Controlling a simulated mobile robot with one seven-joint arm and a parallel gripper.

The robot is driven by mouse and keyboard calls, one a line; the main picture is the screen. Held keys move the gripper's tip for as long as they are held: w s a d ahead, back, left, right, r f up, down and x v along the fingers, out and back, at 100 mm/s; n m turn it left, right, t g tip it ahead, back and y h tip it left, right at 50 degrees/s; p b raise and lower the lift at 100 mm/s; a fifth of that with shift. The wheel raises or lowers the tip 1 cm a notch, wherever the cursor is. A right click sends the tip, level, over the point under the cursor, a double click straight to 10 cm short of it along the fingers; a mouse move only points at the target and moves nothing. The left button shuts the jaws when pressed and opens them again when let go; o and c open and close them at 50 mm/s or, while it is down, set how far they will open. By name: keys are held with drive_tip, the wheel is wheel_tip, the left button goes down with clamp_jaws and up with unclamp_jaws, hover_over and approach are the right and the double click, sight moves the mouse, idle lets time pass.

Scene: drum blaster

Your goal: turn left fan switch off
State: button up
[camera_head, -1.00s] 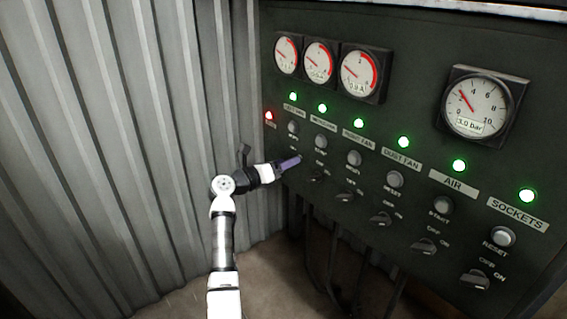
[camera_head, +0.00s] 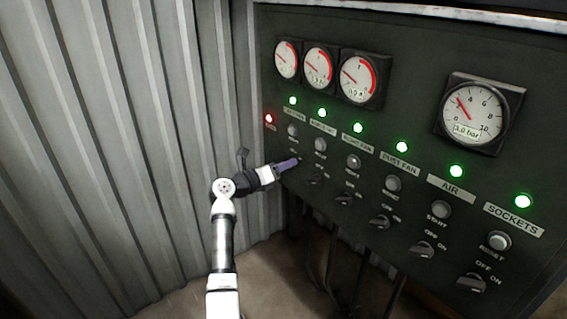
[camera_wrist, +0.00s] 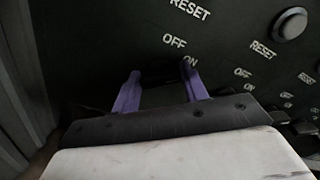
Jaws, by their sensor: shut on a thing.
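The dark control panel (camera_head: 410,60) shows in the head view with a row of labelled columns. My gripper (camera_head: 288,164) is at the leftmost column, below its round button (camera_head: 292,130), with its purple fingers against the panel. In the wrist view my gripper (camera_wrist: 162,92) has its two purple fingers apart, on both sides of the left fan switch (camera_wrist: 160,76), just below the OFF and ON words. The switch is dark and mostly hidden, so its angle is hard to tell. The green lamp (camera_head: 292,100) above this column is lit.
A red lamp (camera_head: 269,118) is lit at the panel's left edge. The neighbouring switch (camera_head: 315,181) sits close to the right of my gripper. A corrugated metal wall (camera_head: 120,130) stands to the left. Cables (camera_head: 335,255) hang below the panel.

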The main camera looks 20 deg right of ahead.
drive_tip(key=n+p, duration=1)
drive_tip(key=p, duration=0.1)
drive_tip(key=shift+f+n+p, duration=0.15)
drive_tip(key=shift+n+p, duration=0.15)
idle(0.4)
drive_tip(key=o, duration=1)
drive_tip(key=shift+a, duration=0.1)
drive_tip(key=b+v, duration=0.2)
drive_tip(key=v, duration=1.1)
drive_tip(key=shift+s+a, duration=0.1)
drive_tip(key=shift+a, duration=0.25)
